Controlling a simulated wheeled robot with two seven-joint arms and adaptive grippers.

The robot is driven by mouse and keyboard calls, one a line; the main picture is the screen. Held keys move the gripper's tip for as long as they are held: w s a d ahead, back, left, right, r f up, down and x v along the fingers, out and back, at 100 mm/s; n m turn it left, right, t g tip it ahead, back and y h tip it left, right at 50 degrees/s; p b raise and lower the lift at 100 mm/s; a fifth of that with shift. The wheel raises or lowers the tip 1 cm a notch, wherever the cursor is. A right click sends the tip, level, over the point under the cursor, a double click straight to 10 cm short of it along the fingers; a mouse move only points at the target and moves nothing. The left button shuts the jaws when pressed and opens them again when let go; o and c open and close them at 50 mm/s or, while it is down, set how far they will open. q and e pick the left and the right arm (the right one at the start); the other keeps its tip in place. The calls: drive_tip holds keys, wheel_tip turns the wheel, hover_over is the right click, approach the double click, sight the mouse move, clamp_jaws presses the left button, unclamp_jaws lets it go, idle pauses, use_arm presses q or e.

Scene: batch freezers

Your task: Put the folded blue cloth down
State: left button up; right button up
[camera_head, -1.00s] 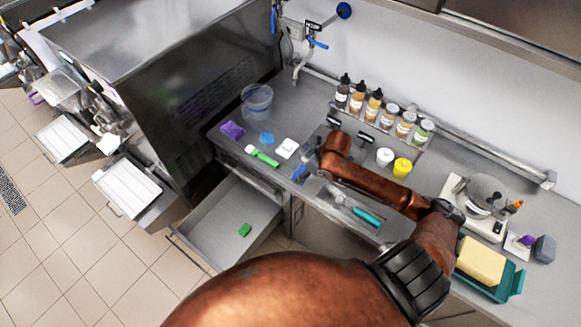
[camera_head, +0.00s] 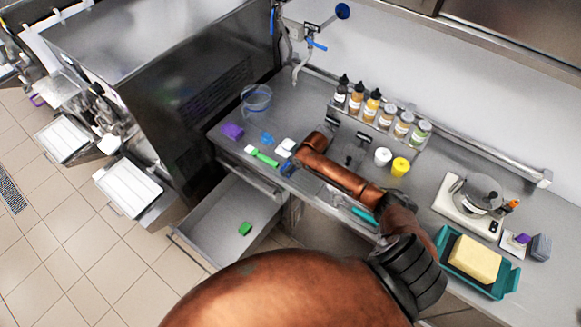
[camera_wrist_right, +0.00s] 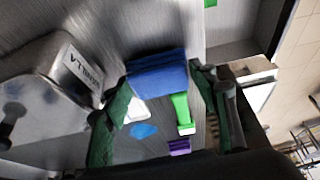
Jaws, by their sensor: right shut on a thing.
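The folded blue cloth (camera_wrist_right: 158,76) is held between the green-padded fingers of my right gripper (camera_wrist_right: 160,100) in the right wrist view. In the head view the cloth (camera_head: 288,167) shows as a small dark blue patch at the counter's front edge, above the open drawer's back right corner. My copper right arm hides most of the right gripper there. Whether the cloth touches the counter cannot be told. My left gripper is in neither view.
Beside the cloth are a green-handled tool (camera_head: 264,158), a white item (camera_head: 286,146), a light blue piece (camera_head: 267,138) and a purple block (camera_head: 232,131). An open drawer (camera_head: 205,222) juts out below. A labelled metal container (camera_wrist_right: 50,90) is close left in the wrist view.

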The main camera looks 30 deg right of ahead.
drive_tip(key=shift+f, duration=0.2)
drive_tip(key=o, duration=1)
drive_tip(key=shift+f, duration=0.1)
drive_tip(key=shift+o, duration=0.2)
drive_tip(key=v, duration=1.2)
drive_tip(key=shift+b, duration=0.45)
